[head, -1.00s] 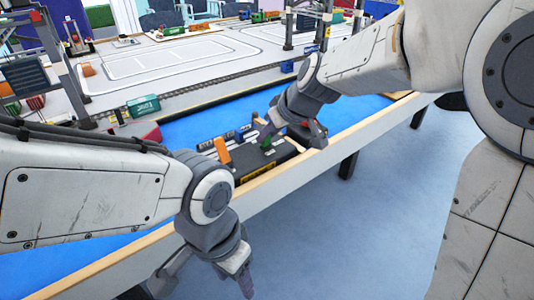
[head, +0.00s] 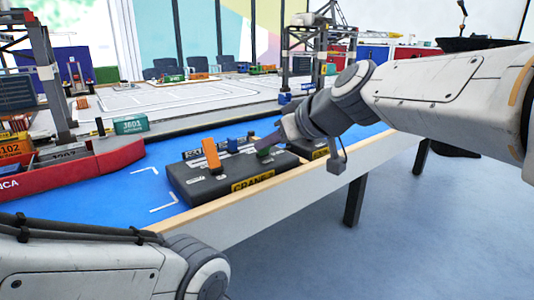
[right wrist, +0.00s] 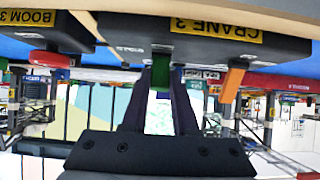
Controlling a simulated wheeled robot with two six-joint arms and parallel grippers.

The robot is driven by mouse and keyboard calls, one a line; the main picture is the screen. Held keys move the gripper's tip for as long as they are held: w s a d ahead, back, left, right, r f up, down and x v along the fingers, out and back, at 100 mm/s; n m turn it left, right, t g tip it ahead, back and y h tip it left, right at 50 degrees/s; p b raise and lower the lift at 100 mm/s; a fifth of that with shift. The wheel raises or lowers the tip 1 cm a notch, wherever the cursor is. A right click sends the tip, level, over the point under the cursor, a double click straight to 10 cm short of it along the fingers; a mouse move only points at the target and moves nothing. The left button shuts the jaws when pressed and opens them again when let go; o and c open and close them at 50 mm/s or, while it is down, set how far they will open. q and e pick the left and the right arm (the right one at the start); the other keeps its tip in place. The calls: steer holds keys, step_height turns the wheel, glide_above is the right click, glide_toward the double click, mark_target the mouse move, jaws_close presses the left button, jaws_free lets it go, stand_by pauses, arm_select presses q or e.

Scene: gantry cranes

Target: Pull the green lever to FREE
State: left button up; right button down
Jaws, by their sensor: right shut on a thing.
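The green lever (head: 264,152) stands on a dark control box (head: 190,178) with a yellow crane label. The right wrist view is upside down and shows the green lever (right wrist: 163,76) between my two fingers, below the CRANE 3 label. My right gripper (head: 270,140) is shut on the lever; its wrist hides part of the box in the head view. The lever's position words are too small to read. My left gripper is out of view; only its arm shows at the lower left.
An orange lever (head: 211,155) and a blue lever (head: 232,145) stand on the same box. A second dark box (head: 305,148) is to the right, with a red knob (right wrist: 50,60). A red ship (head: 90,165) lies at left. Blue surface is free around the box.

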steer(key=shift+r, duration=0.15)
steer(key=c, duration=1)
jaws_free()
steer(key=o, duration=0.3)
steer(key=shift+d, duration=0.1)
steer(key=v, duration=0.5)
steer(key=shift+s+d+p, duration=0.2)
steer(key=shift+s+p, duration=0.05)
steer(key=shift+p, duration=0.1)
steer(key=b+v, duration=0.4)
steer(key=b, duration=0.3)
steer(key=shift+s+d+r+b, duration=0.15)
steer(key=shift+s+r+b, duration=0.15)
steer(key=shift+b, duration=0.1)
